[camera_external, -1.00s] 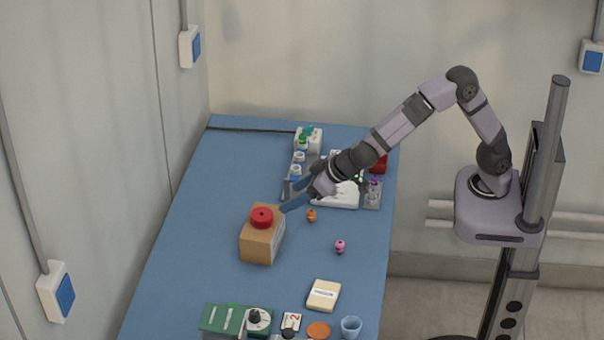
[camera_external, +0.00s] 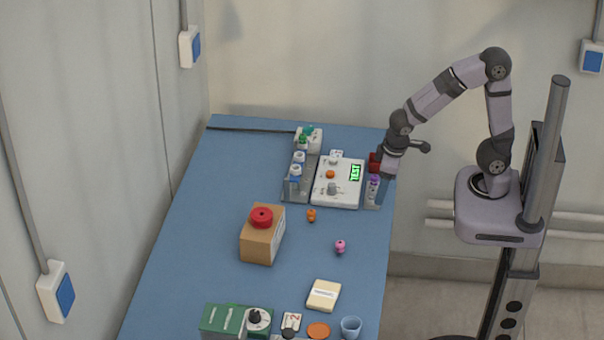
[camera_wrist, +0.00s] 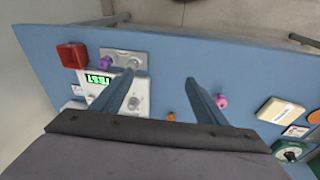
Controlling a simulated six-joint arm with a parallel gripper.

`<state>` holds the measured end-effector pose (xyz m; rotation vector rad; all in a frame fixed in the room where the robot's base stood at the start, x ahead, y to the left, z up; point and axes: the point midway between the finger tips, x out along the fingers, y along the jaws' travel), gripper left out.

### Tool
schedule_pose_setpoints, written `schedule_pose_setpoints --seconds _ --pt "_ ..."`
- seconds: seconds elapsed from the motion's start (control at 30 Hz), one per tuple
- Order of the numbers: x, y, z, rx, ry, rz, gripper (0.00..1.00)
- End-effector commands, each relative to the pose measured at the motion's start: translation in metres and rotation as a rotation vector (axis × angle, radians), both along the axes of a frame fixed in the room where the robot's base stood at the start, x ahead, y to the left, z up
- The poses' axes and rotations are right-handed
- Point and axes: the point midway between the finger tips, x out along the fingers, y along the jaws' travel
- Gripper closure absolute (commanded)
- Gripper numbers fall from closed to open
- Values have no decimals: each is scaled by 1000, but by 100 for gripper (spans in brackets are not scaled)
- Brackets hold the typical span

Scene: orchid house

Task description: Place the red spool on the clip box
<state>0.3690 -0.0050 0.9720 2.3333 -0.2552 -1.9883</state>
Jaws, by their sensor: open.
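The red spool (camera_external: 262,217) rests on top of a brown cardboard box (camera_external: 258,243) at the left middle of the table in the external view. I take this brown box to be the clip box, though no label on it can be read. My gripper (camera_external: 385,192) is over the table's right edge, well to the right of the box and apart from it. In the wrist view my gripper (camera_wrist: 160,92) shows two fingers spread wide with nothing between them. The spool and the brown box do not show in the wrist view.
A white device (camera_external: 338,182) with a green lit display stands beside a rack of vials (camera_external: 297,180). A red block (camera_external: 375,162) is near my gripper. Small orange (camera_external: 311,215) and pink (camera_external: 340,246) pieces lie in the middle. A cream box (camera_external: 323,295) and blue cup (camera_external: 350,326) are in front.

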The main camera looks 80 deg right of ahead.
Motion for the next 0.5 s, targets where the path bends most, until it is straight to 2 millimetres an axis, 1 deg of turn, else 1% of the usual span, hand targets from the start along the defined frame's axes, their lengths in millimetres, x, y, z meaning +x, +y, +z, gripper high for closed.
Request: schedule_pose_setpoints --seconds 0.03,0.1,0.2,0.33,0.5 --pt "-21 -4 -4 27 39 3 33" --pt "-45 -4 -9 66 85 22 33" --pt "-69 -1 -14 116 128 45 33" --pt "-85 3 -17 155 153 64 33" --pt "-90 4 -17 165 160 73 33"
